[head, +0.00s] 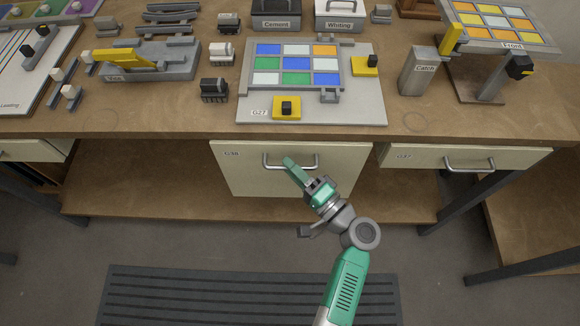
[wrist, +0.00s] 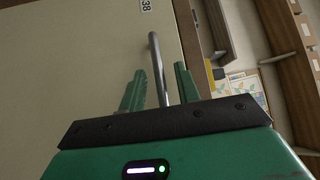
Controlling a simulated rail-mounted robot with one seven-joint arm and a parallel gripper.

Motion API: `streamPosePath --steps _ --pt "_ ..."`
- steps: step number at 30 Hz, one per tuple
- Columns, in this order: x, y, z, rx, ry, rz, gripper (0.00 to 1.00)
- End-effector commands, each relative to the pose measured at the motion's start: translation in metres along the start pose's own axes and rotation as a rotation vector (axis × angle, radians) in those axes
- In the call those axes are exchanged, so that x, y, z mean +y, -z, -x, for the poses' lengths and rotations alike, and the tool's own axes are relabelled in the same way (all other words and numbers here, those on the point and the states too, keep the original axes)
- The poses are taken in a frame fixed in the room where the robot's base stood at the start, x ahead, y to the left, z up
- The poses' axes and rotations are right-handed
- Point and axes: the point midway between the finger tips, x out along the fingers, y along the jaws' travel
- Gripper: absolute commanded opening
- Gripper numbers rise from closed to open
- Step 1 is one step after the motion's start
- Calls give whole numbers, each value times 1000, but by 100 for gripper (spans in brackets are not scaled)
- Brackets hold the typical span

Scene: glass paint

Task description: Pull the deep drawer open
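The deep drawer (head: 245,183) has a tall cream front under the middle of the bench in the head view. Its front sits close under the bench edge and looks shut. A grey bar handle (head: 307,167) is near its top; the front also fills the left of the wrist view (wrist: 70,70). My gripper (head: 289,162) is at the handle. In the wrist view my gripper (wrist: 159,70) has its green fingers apart, one on each side of the handle (wrist: 156,58), with gaps visible. The handle's lower end is hidden behind the gripper body.
A shallow drawer (head: 425,158) with its own handle is at the right; another drawer (head: 30,150) is at the left. The bench top (head: 180,120) holds a glass panel board and several small fixtures. A dark ribbed mat (head: 190,295) lies on the floor.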

Motion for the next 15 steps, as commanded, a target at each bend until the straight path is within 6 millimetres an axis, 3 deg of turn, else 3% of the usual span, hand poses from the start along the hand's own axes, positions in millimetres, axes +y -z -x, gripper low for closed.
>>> streamPosePath --steps 3,11,15 --pt "0 0 -9 0 0 1 32" --pt "0 0 -10 0 -1 0 30" --pt "0 0 -10 0 -1 0 3"
